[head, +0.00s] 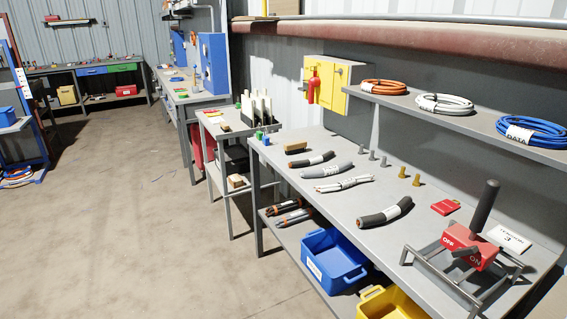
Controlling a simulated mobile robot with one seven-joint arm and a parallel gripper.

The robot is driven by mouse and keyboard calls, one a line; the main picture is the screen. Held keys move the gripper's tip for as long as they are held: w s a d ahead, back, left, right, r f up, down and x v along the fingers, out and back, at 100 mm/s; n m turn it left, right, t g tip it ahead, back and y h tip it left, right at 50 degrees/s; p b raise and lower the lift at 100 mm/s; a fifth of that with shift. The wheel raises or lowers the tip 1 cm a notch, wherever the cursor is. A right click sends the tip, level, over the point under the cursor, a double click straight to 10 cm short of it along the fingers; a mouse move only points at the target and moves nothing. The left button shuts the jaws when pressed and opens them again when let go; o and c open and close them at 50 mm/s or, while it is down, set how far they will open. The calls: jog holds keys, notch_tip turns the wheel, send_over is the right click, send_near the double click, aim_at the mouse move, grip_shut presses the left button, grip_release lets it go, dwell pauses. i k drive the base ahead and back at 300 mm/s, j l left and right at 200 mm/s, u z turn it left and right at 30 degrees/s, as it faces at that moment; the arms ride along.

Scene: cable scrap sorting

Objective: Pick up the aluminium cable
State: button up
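Several short cable pieces lie on the grey workbench (335,204). A black one with a copper-coloured end (312,160) lies farthest back. A grey one with a white label (327,171) lies in front of it. A pale, silvery bundle of strands (343,184) comes after that. A thick black piece with a white label and a copper-coloured end (384,212) lies nearest. The labels are too small to read, so I cannot tell for sure which is aluminium; the pale one looks most like it. My gripper is not in view.
A red OFF/ON device with a black lever (469,250) stands on a metal frame at the bench's near right. Grey and brass bolts (403,172) stand behind the cables. A shelf (460,117) with coils overhangs the back. Blue (334,262) and yellow bins sit below. Open floor (140,240) lies left.

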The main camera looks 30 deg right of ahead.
aim_at(343, 167)
jog(key=i+j, duration=0.1)
jog(key=i, duration=0.5)
jog(key=i+z, duration=0.1)
jog(key=i, duration=0.5)
jog(key=i+j+z, duration=0.1)
jog(key=i+z, duration=0.35)
jog(key=i+j+z, duration=0.2)
jog(key=z, duration=0.3)
jog(key=i+j+z, duration=0.3)
jog(key=z, duration=0.15)
jog(key=i+j+z, duration=0.15)
jog(key=j+z, duration=0.3)
jog(key=i+j+z, duration=0.1)
jog(key=j+z, duration=0.2)
jog(key=j, duration=0.15)
jog(key=i+j+z, duration=0.1)
jog(key=j+z, duration=0.2)
jog(key=j, duration=0.2)
jog(key=i, duration=0.5)
